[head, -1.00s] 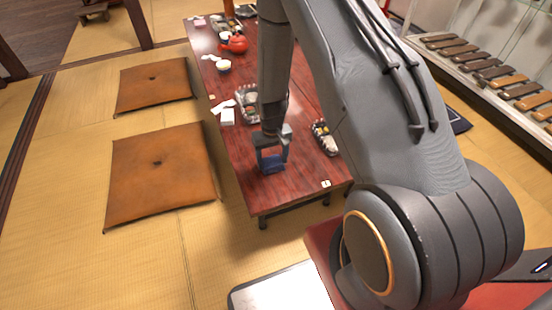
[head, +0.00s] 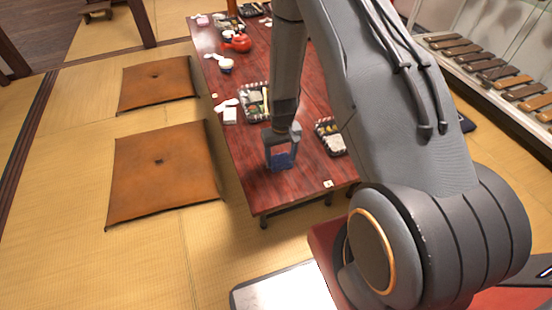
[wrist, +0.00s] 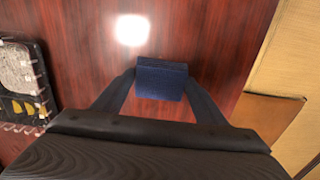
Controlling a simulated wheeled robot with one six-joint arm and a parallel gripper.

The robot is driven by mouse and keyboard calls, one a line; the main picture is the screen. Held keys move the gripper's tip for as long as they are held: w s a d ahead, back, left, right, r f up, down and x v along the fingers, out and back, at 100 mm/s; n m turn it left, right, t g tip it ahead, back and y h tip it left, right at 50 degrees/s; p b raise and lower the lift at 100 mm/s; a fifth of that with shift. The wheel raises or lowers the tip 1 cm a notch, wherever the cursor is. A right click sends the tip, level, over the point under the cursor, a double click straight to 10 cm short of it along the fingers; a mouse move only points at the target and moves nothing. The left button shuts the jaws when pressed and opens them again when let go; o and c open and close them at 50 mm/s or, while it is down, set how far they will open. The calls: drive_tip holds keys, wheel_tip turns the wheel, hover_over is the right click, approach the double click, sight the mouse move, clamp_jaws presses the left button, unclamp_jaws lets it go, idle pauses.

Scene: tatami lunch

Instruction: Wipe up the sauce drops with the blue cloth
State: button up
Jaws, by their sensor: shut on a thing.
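The blue cloth (wrist: 161,80) is a folded dark blue block between my fingertips in the wrist view. In the head view the cloth (head: 281,160) shows low between the fingers. My gripper (head: 281,158) is shut on it, over the near part of the red-brown low table (head: 300,185). It also fills the lower part of the wrist view (wrist: 160,88). I cannot tell whether the cloth touches the table top. I make out no sauce drops in either view; a bright glare spot lies on the table in the wrist view.
A bento tray (head: 331,137) is just right of my gripper, and another (head: 255,101) stands farther back. A red teapot (head: 238,42) stands at the far end. Cushions (head: 165,172) lie left of the table.

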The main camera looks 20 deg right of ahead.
sight(287, 158)
drive_tip(key=shift+d, duration=1.2)
drive_tip(key=shift+r+p, duration=2.7)
drive_tip(key=shift+r, duration=1.3)
